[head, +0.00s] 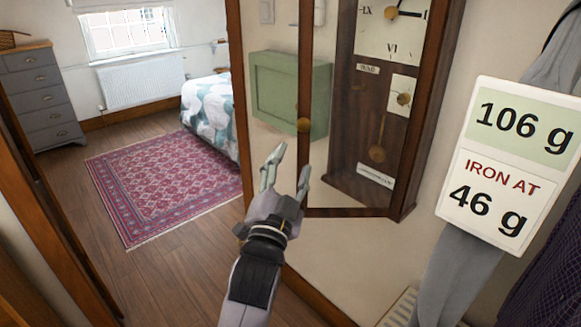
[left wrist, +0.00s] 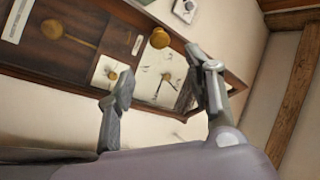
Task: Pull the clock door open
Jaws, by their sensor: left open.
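The wall clock (head: 345,130) is a tall dark wooden case with a white dial (head: 390,35) and a pendulum. Its glazed door (head: 305,70) stands ajar, its left edge swung out from the case. A round brass knob (head: 303,125) sits on that edge. My left gripper (head: 287,168) is open and empty, just below the knob, with its fingers pointing up. In the left wrist view, the knob (left wrist: 160,38) shows beyond the gap between the open fingertips (left wrist: 165,75), not gripped. The clock case (left wrist: 55,50) shows tilted behind. My right gripper is not in view.
A green cabinet (head: 275,90) on the wall shows partly through the door glass. A sign (head: 510,165) with grey cloth is close at the right. A patterned rug (head: 165,180), a bed (head: 210,105) and grey drawers (head: 42,95) are farther left, with bare floor around.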

